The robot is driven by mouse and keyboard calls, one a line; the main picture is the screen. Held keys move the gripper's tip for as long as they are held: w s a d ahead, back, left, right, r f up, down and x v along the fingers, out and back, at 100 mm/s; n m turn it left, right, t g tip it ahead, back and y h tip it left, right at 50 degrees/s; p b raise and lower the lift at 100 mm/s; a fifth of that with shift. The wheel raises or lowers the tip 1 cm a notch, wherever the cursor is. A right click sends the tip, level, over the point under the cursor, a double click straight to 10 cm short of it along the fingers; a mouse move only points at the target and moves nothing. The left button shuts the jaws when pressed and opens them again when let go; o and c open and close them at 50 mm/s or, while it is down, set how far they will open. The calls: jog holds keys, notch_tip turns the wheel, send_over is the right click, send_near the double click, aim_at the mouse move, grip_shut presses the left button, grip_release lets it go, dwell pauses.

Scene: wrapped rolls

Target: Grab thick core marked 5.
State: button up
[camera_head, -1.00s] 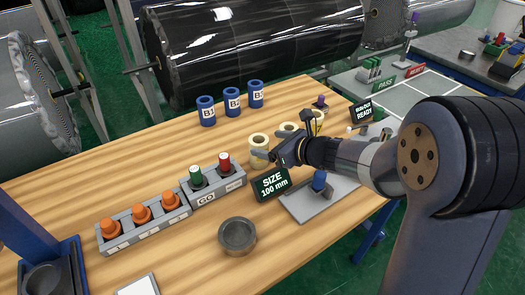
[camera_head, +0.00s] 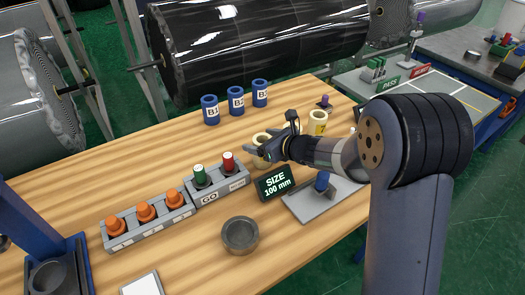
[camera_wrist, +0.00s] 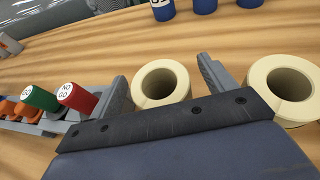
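Several cream cores stand on the wooden bench beside my gripper. The left cream core (camera_head: 261,141) is partly covered by my gripper (camera_head: 270,138). In the wrist view a cream core (camera_wrist: 162,84) stands upright between the two fingers of my gripper (camera_wrist: 165,88), with gaps at its sides. A second cream core (camera_wrist: 288,90) stands to the right, outside the right finger. In the head view the right core (camera_head: 317,122) bears a dark mark like a 7. No 5 is readable on any core. My gripper is open.
Blue cores (camera_head: 236,101) stand behind. A grey gauge block (camera_head: 218,186) with green and red plugs and orange plugs (camera_head: 146,212) lies left. A size sign (camera_head: 273,183) stands close in front of my gripper. A grey cup (camera_head: 240,234) is nearer.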

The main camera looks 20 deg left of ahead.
jog(key=c, duration=1)
jog(key=shift+c, duration=0.6)
